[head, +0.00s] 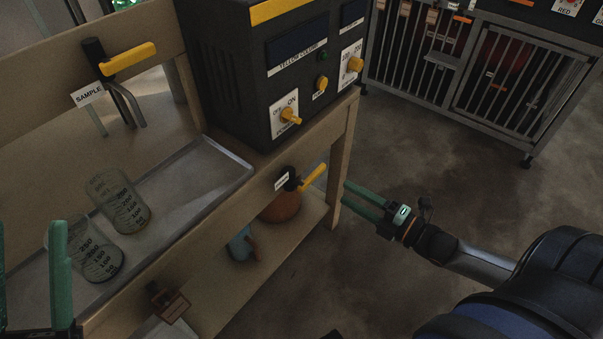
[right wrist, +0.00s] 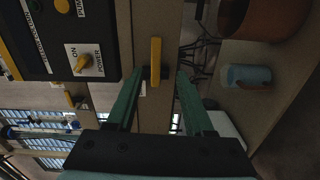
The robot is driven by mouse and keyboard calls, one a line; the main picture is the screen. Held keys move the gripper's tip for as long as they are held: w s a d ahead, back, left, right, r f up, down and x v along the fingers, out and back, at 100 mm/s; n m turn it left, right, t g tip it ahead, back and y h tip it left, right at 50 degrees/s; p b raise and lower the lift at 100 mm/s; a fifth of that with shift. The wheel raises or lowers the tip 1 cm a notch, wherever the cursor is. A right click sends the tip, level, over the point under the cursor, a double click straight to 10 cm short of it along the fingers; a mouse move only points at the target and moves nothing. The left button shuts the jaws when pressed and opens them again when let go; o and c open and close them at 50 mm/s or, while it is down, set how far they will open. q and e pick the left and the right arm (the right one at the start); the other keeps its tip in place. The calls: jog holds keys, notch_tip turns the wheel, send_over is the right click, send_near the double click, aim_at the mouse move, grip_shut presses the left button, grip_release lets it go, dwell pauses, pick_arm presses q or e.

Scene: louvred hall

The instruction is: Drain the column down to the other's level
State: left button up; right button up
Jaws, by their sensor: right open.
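A yellow lever (head: 313,178) on a dark valve sticks out from the bench's front edge, beside a small label. My right gripper (head: 348,192) is open, its green fingers pointing at this lever from the right, a short gap away in the head view. In the right wrist view, the lever (right wrist: 155,62) lies across the gap between the open fingertips (right wrist: 158,76). A second yellow lever (head: 128,58) tops the tap marked SAMPLE. My left gripper (head: 30,228) is at the lower left, fingers apart, near two graduated beakers (head: 120,205). I cannot identify the liquid columns here.
A black control box (head: 235,75) marked YELLOW COLUMN has yellow knobs and a power switch. The beakers stand on a metal tray (head: 210,180). An orange-brown pot (head: 281,205) and a blue cup (head: 240,245) are on the lower shelf. Open floor lies right of the bench, before a barred cabinet (head: 470,70).

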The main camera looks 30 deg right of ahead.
aim_at(319, 174)
jog(key=shift+n, duration=0.4)
jog(key=b+x, duration=0.2)
jog(key=x, duration=0.2)
jog(key=b+x, duration=0.3)
jog(key=x, duration=0.1)
jog(key=shift+w+r+b, duration=0.2)
jog(key=shift+w+b, duration=0.1)
jog(key=shift+b, duration=0.05)
jog(key=shift+r, duration=0.1)
jog(key=shift+x, duration=0.8)
pick_arm(q)
jog(key=shift+h, duration=0.5)
jog(key=f, duration=0.5)
jog(key=shift+s+d+f, duration=0.15)
jog(key=shift+s+d, duration=0.1)
jog(key=shift+s, duration=0.05)
pick_arm(e)
jog(key=shift+c, duration=0.3)
grip_shut()
